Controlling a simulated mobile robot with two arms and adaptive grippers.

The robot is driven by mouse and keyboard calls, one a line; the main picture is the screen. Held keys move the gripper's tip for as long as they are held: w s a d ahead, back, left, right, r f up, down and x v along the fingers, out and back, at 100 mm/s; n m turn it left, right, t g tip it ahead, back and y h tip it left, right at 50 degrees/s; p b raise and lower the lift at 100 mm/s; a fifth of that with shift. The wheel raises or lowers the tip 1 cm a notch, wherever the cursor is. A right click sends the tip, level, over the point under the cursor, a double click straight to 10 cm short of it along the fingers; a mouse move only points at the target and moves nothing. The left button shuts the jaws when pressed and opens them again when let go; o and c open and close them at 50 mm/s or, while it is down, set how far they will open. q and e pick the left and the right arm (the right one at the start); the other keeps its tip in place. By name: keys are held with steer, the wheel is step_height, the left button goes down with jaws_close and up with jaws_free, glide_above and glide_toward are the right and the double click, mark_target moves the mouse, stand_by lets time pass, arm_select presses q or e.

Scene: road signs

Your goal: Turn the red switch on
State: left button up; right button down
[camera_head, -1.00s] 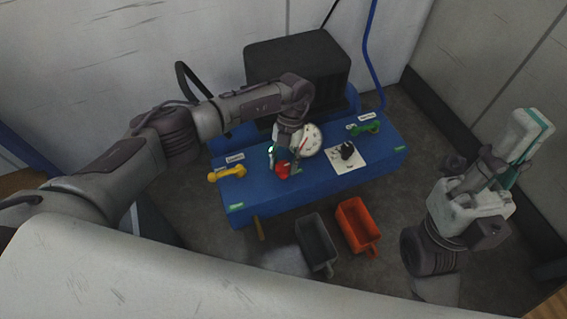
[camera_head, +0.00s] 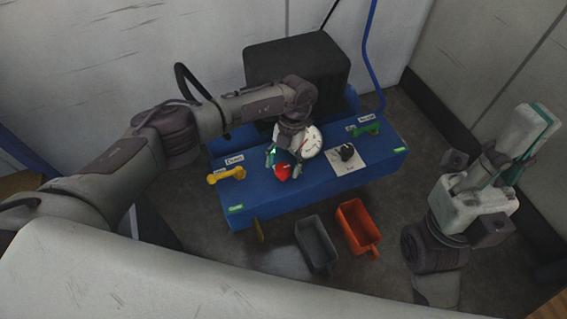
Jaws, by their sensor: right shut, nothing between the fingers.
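The red switch (camera_head: 283,173) sits on the front middle of the blue table (camera_head: 325,183). Its exact position, on or off, is too small to tell. My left gripper (camera_head: 284,162) is above and just behind the switch, pointing down. Its fingers are spread, one to the left and one to the right of the switch. I cannot tell whether a finger touches it. My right gripper (camera_head: 535,128) is shut and empty, raised at the far right, well away from the table.
A yellow handle (camera_head: 227,175) lies at the table's left and a green one (camera_head: 364,130) at its right. Grey (camera_head: 315,243) and orange bins (camera_head: 357,228) stand on the floor in front.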

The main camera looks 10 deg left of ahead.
arm_select(q)
steer(key=v, duration=1.2)
stand_by(0.5)
